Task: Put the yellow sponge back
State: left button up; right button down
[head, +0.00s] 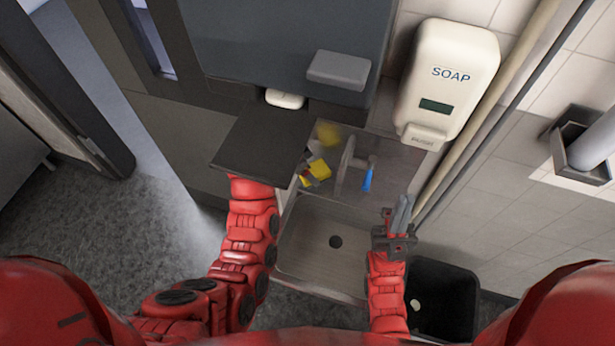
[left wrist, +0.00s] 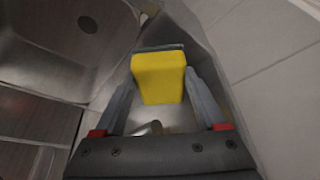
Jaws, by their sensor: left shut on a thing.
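A yellow sponge (left wrist: 158,78) is held between the two fingers of my left gripper (left wrist: 160,82) in the left wrist view. In the head view the yellow sponge (head: 319,169) shows above the back of the sink, beside the tap. My left gripper is mostly hidden there behind a dark flat panel (head: 262,145). A second yellow patch on the metal behind looks like a reflection. My right gripper (head: 401,210) is over the right side of the sink, pointing up the picture, with nothing seen in it. Its finger gap is unclear.
The metal sink (head: 300,250) is empty, with a round drain. A tap with a blue handle (head: 368,180) stands behind it. A white soap dispenser (head: 447,85) hangs on the tiled wall. A black bin (head: 448,290) stands at the lower right.

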pick_arm(q)
jog(key=shift+w+a+r, duration=0.1)
jog(key=shift+w+a, duration=0.1)
jog(key=shift+w, duration=0.05)
jog(key=shift+w+p, duration=0.15)
jog(key=shift+p, duration=0.3)
notch_tip(320, 180, down, 3)
jog(key=shift+f+p, duration=0.2)
jog(key=shift+p, duration=0.85)
jog(key=shift+f, duration=0.15)
jog(key=shift+f+b, duration=0.15)
jog(key=shift+b, duration=0.15)
jog(key=o, duration=1.2)
jog(key=shift+o, duration=0.2)
jog(key=shift+r, duration=0.25)
